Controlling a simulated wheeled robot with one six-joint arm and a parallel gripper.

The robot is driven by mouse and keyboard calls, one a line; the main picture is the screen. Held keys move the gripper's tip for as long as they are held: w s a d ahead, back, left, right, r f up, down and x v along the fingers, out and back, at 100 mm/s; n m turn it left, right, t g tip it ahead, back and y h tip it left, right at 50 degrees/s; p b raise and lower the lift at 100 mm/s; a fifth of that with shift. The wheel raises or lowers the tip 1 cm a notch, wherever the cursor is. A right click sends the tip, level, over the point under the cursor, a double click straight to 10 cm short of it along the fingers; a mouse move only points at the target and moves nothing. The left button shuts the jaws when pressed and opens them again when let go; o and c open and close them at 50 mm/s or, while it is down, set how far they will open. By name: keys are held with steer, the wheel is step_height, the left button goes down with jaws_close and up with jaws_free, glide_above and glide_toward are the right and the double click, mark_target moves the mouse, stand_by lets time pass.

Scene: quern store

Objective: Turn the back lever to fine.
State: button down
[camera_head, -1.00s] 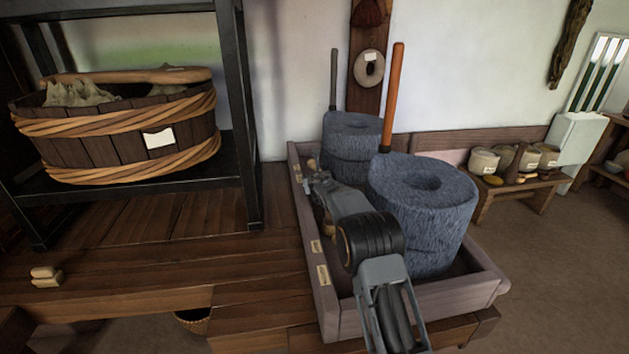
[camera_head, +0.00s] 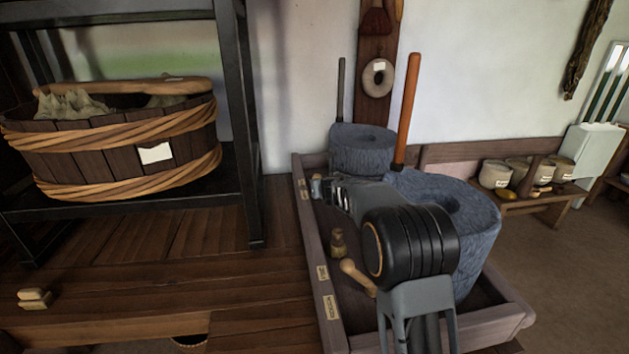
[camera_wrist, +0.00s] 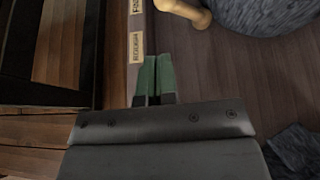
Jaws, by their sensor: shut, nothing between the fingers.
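My gripper (camera_wrist: 157,78) is shut and empty, its green fingers together in the wrist view, beside the tray's left wall. In the head view its end (camera_head: 318,187) is small, near the back part of that wall. The back lever (camera_wrist: 188,10) is a pale wooden piece with a rounded end at the top of the wrist view, ahead of my fingertips and apart from them. Its far part is cut off. The "ROUGH" label (camera_wrist: 136,47) is left of my fingers, with a partly cut label (camera_wrist: 137,5), seemingly "FINE", beyond. My arm seems to hide the back lever in the head view.
The back quern (camera_head: 362,148) and front quern (camera_head: 455,210) stand in the wooden tray (camera_head: 309,225). A shelf with a tub (camera_head: 100,160) is left.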

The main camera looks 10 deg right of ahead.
steer(key=r+p+x, duration=0.1)
steer(key=p+x, duration=0.6)
steer(key=x, duration=0.3)
steer(key=shift+w+d, duration=0.4)
steer(key=shift+w, duration=0.05)
steer(key=shift+f, duration=0.2)
